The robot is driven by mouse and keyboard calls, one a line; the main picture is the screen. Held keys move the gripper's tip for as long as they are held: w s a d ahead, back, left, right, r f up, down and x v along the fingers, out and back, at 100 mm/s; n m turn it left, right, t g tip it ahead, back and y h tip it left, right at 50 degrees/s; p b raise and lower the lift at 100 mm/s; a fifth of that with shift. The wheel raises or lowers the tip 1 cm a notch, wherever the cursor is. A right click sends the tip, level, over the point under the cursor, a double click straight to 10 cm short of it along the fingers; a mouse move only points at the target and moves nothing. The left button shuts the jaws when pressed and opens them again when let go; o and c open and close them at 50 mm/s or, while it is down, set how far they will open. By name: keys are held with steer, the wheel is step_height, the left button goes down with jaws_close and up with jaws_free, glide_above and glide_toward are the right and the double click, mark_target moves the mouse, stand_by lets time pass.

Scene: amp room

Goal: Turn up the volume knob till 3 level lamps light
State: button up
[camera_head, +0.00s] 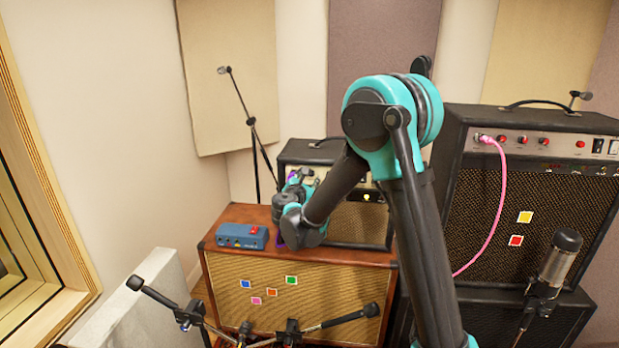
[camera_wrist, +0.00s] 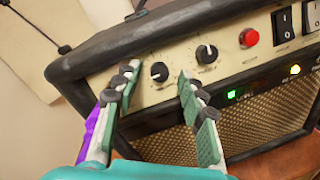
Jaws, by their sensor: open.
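The small black amp (camera_head: 360,221) stands on the brown cabinet, partly hidden behind my arm. In the wrist view its cream panel (camera_wrist: 180,92) carries a left black knob (camera_wrist: 159,72) and a right black knob (camera_wrist: 206,53), both with white pointer marks. I cannot read which is the volume knob. A green lamp (camera_wrist: 232,95) and a yellow lamp (camera_wrist: 295,69) glow below the panel; other lamps cannot be made out. My gripper (camera_wrist: 157,80) is open, its fingers on either side of the left knob, with gaps showing. It also shows in the head view (camera_head: 298,180).
A blue pedal box (camera_head: 242,236) sits on the brown cabinet (camera_head: 225,215). A large amp (camera_head: 540,220) with a pink cable (camera_head: 498,200) stands right; mic stands (camera_head: 290,330) are in front.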

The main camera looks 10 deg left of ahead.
steer(key=s+a, duration=0.1)
steer(key=s, duration=1)
steer(key=shift+a+r, duration=0.25)
steer(key=shift+a, duration=0.15)
steer(key=shift+s, duration=0.1)
steer(key=s+d+n+y, duration=0.25)
steer(key=s+n, duration=0.25)
steer(key=n, duration=0.4)
steer(key=w, duration=1.7)
steer(key=shift+f+t, duration=0.2)
steer(key=shift+t, duration=0.2)
steer(key=shift+a+y, duration=0.1)
steer(key=shift+y, duration=0.15)
steer(key=shift+c, duration=0.6)
jaws_close()
